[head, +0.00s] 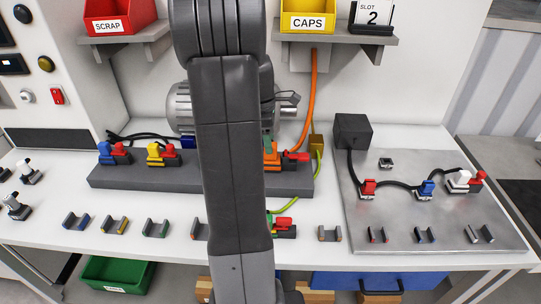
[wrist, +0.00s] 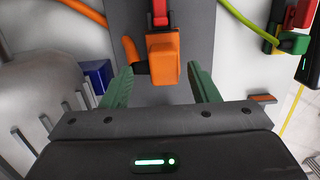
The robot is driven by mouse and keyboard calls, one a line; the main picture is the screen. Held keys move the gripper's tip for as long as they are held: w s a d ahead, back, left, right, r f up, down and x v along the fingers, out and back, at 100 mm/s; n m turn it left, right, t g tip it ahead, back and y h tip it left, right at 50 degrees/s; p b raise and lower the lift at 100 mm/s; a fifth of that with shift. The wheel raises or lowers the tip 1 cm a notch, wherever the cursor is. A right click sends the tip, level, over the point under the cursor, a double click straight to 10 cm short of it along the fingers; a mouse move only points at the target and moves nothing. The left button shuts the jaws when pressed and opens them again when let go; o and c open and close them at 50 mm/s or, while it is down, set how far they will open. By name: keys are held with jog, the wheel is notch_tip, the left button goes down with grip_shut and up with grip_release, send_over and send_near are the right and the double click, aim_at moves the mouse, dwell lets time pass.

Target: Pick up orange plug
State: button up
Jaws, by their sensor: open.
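The orange plug (wrist: 165,60) shows in the wrist view at the grey block (wrist: 200,20), with a red part (wrist: 159,12) beyond it. My gripper (wrist: 162,82) is open, its two green fingers apart on either side of the plug's near end. I cannot tell whether either finger touches it. In the head view the orange plug (head: 271,157) sits at the right part of the grey block (head: 130,180), partly hidden by my arm.
Blue (head: 104,152) and yellow (head: 158,153) plugs with red parts sit on the block's left. An orange cable (head: 312,90) and a green-yellow cable (head: 317,170) run near the orange plug. A metal plate (head: 400,220) with several plugs lies right. Small holders line the table front.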

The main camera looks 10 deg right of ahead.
jog(key=f, duration=0.4)
jog(key=shift+s+d+f+p, duration=0.1)
jog(key=shift+s+d+p, duration=0.2)
jog(key=c, duration=1)
jog(key=shift+r+b, duration=0.45)
jog(key=shift+r, duration=4.6)
